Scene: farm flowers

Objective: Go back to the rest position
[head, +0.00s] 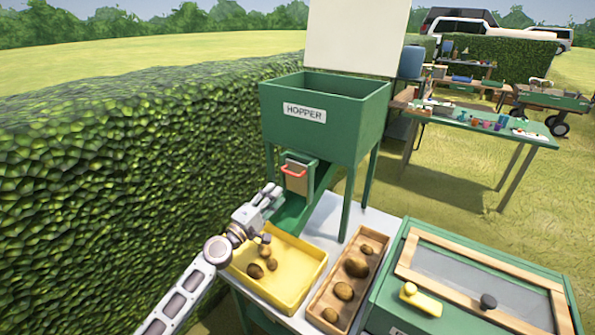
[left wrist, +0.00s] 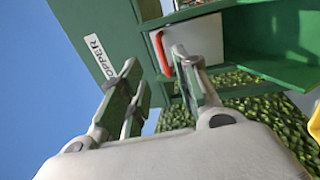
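My left gripper (head: 271,194) is raised over the back left of the yellow tray, in front of the green hopper's chute. In the left wrist view its two fingers (left wrist: 158,64) stand apart with nothing between them, so it is open and empty. The green hopper (head: 335,130) stands behind it, with a grey gate and a red handle (head: 293,171). The red handle also shows in the left wrist view (left wrist: 162,53), beyond the fingers; I see no contact. My right gripper is not in view.
The yellow tray (head: 312,270) and the wooden tray (head: 378,237) each hold several brown potato-like lumps. A green box (head: 398,262) with a wood-framed mesh top stands to the right. A hedge (head: 120,190) lines the left. A green table (head: 535,140) with small items stands behind.

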